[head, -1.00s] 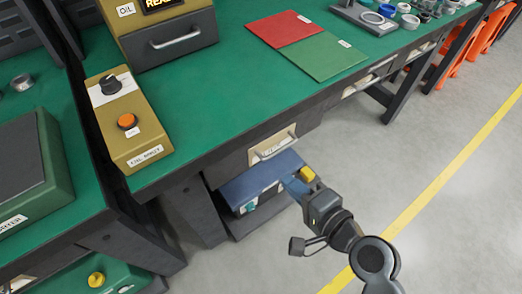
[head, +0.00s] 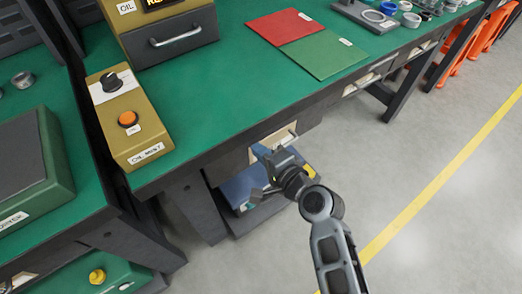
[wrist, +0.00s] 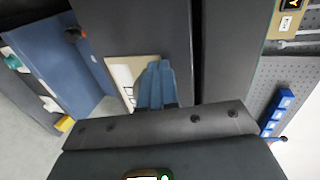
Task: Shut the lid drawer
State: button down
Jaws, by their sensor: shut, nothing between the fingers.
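A drawer with a cream front plate (head: 284,134) and a metal handle is under the green bench top. I cannot read its label, and I cannot tell how far it stands out. My gripper (head: 262,151) is shut and empty, right before the plate and covering its lower part in the head view. In the wrist view, the blue fingertips (wrist: 157,82) are together over the right part of the cream plate (wrist: 121,70). A white label shows left of the fingers. Whether the fingers touch the plate is unclear.
A blue bin (head: 238,187) stands on a low shelf below the drawer and also shows in the wrist view (wrist: 55,55). The green bench top (head: 225,90) overhangs above my gripper. The grey floor (head: 430,180) to the right is clear.

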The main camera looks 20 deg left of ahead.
aim_at(253, 142)
jog(key=w+a, duration=0.2)
jog(key=a, duration=0.1)
jog(key=shift+w+a+r+b, duration=0.15)
jog(key=shift+w+a+b, duration=0.1)
jog(key=shift+w+b, duration=0.15)
